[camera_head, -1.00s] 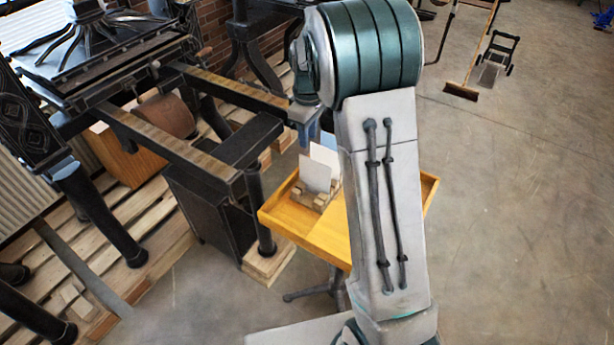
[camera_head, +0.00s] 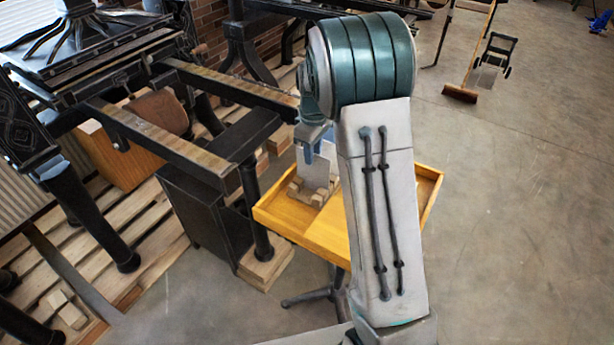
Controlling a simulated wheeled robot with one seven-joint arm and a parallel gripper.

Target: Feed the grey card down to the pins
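Pale cards stand upright in a small wooden rack (camera_head: 313,195) on the yellow tray table. The nearest card (camera_head: 314,172) looks light grey in this light; which card is the task's grey one is hard to tell. My gripper (camera_head: 315,152) points down at the cards' top edges, with blue-grey fingers beside or in front of them. Whether the fingers touch or hold a card is too small to tell. My arm hides the right part of the tray. The pins cannot be made out.
The yellow tray table (camera_head: 283,221) stands on a dark-footed stand. A black hand press (camera_head: 150,130) with long rails reaches close to it on the left, over wooden pallets (camera_head: 150,225). A broom (camera_head: 461,93) and a small cart (camera_head: 495,52) stand back right. The right floor is clear.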

